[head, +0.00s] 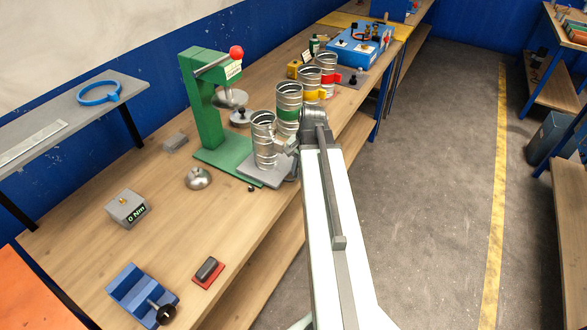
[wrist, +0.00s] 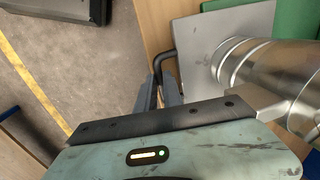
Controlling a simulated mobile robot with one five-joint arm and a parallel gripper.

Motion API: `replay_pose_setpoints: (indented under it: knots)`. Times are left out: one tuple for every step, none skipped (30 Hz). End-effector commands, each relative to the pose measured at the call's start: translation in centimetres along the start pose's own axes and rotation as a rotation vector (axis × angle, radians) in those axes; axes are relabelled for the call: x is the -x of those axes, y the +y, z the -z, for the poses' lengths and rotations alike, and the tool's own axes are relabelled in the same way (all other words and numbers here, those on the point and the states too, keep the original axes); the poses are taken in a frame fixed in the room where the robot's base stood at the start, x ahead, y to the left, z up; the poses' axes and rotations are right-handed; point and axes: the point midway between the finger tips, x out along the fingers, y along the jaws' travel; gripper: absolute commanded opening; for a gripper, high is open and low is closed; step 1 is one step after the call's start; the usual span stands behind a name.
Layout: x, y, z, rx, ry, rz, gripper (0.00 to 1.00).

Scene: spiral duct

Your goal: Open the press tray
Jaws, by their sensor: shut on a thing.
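The green press (head: 205,110) with a red-knobbed lever stands on the bench. Its grey tray (head: 258,174) juts out from the green base toward the bench's front edge, and a spiral duct piece (head: 264,150) stands at it. In the wrist view the tray (wrist: 240,25) is a flat grey plate with a dark bent handle (wrist: 165,60) at its edge. My gripper (wrist: 160,90) is shut on this handle. The duct (wrist: 265,75) lies close to the right of the fingers. In the head view my arm and the ducts mostly hide the fingers and handle.
More duct pieces with green, yellow and red bands (head: 289,110) stand behind the tray. A metal dome (head: 198,178), a torque box (head: 126,208) and a blue vise (head: 142,293) sit on the near bench. The floor aisle (head: 440,180) to the right is clear.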

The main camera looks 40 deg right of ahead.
Motion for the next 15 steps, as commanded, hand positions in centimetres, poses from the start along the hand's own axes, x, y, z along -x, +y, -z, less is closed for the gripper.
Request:
replay_pose_setpoints:
  knots:
    - [0.07,0.20,0.23,0.000,0.007,0.000,0.00]
    - [0.08,0.29,0.25,0.001,0.007,0.000,0.00]
    - [0.11,0.41,0.28,0.002,0.007,0.000,0.00]
    - [0.12,0.49,0.30,0.002,0.007,0.000,0.00]
    - [0.14,0.57,0.32,0.002,0.007,0.000,0.00]
    - [0.15,0.65,0.35,0.003,0.007,0.000,0.00]
    - [0.16,0.71,0.36,0.003,0.007,0.000,0.00]
    - [0.17,0.76,0.37,0.004,0.007,0.000,0.00]
    - [0.18,0.80,0.39,0.004,0.007,0.000,0.00]
    - [0.18,0.83,0.40,0.004,0.006,0.000,0.00]
    - [0.19,0.85,0.40,0.004,0.006,0.000,0.00]
    - [0.19,0.86,0.40,0.004,0.006,0.000,0.00]
    - [0.19,0.87,0.41,0.005,0.006,0.000,0.00]
    - [0.19,0.87,0.41,0.005,0.006,0.000,0.00]
    - [0.19,0.87,0.41,0.005,0.006,0.000,0.00]
